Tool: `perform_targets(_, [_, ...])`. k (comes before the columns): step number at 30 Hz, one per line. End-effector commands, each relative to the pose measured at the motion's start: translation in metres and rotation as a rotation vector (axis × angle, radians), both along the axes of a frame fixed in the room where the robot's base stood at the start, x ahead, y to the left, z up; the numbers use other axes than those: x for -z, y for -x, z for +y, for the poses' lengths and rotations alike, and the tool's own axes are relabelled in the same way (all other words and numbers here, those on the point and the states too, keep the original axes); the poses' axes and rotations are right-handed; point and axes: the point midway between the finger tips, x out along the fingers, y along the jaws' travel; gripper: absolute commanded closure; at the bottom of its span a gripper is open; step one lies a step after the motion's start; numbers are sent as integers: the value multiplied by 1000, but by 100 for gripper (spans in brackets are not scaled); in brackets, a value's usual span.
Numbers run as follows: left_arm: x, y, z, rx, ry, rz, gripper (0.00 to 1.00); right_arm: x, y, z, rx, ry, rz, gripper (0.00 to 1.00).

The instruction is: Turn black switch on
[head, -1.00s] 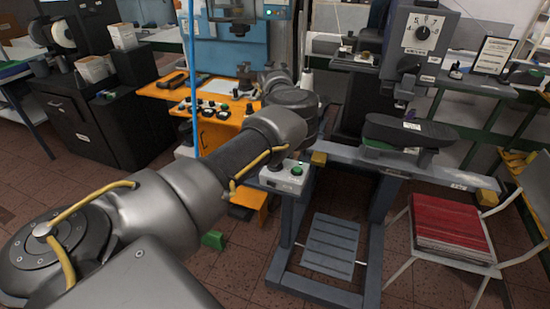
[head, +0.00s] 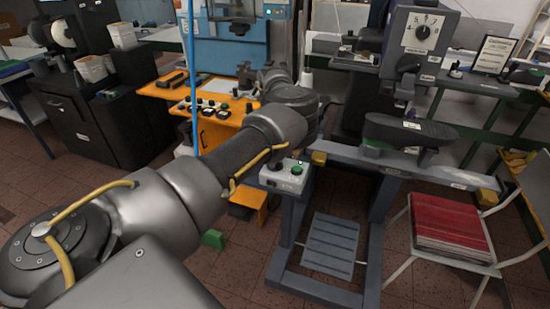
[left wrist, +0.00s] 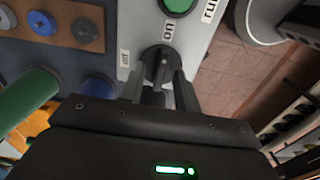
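The black switch (left wrist: 160,66) is a round knob with a raised ridge on a light grey control box (left wrist: 130,18). Labels reading off and on are printed beside it. The ridge runs roughly up and down in the left wrist view. My left gripper (left wrist: 160,88) is at the knob, with one finger on each side and a gap still showing between fingers and ridge. In the head view the box (head: 283,183) sits on the front left of a blue-grey machine stand, and my left arm hides most of the gripper. My right gripper is not in view.
A green button (left wrist: 180,4) labelled run is next to the switch, on the same box. Blue and grey round knobs (left wrist: 85,30) and a green cylinder (left wrist: 28,98) are at the left. A chair with a red stack (head: 447,222) stands at the right.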

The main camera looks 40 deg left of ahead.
Motion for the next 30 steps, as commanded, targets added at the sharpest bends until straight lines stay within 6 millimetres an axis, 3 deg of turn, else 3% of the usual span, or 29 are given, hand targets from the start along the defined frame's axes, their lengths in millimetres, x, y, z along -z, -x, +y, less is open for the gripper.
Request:
perform_targets(15, [-89,-1,0,-1,2,-4,68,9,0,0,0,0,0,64])
perform_targets(21, [-103,0,0,0,1,-1,68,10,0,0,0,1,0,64])
perform_targets(30, [-104,0,0,1,0,0,68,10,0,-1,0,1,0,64])
